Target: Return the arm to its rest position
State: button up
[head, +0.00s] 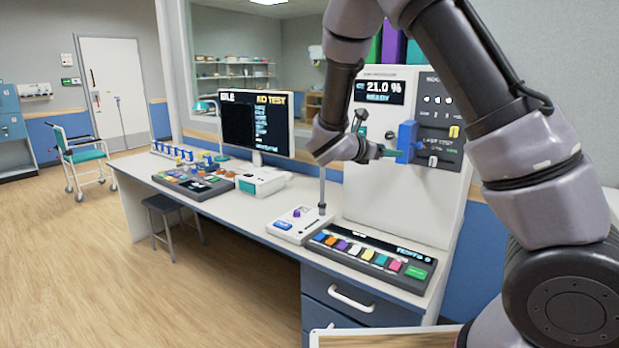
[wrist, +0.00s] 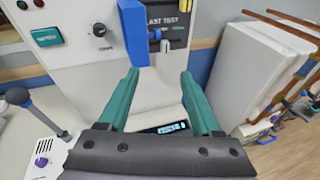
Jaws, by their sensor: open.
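My gripper (head: 392,153) is in front of the upright white cabinet (head: 385,200), with my arm reaching in from the upper right. In the wrist view its two teal fingers (wrist: 160,78) are spread apart, with nothing between them. A blue block (head: 407,138) on the cabinet's face is close to the fingertips. In the wrist view the blue block (wrist: 133,32) stands just beyond the left finger; I cannot tell whether they touch. My arm hides part of the cabinet and its panel.
Below the gripper, the desk holds a keypad with coloured keys (head: 370,256) and a white box with a post (head: 299,224). A monitor (head: 258,125) stands to the left. In the wrist view a white box-shaped unit (wrist: 258,72) is at right. Open floor (head: 90,270) lies left of the desk.

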jog(key=s+d+r+m+g+y, duration=0.3)
jog(key=s+d+m+g+y, duration=0.3)
jog(key=s+d+m, duration=0.6)
jog(key=s+a+r+m+t+y, duration=0.1)
jog(key=s+a+r+m+y, duration=0.3)
jog(key=s+m, duration=0.4)
jog(key=s+a+r+m+t+y, duration=0.2)
jog(key=s+a+r+m+y, duration=0.2)
jog(key=s+r+m, duration=0.3)
jog(key=shift+s+a+m+t, duration=0.3)
jog(key=shift+s+m, duration=0.2)
jog(key=shift+m, duration=0.4)
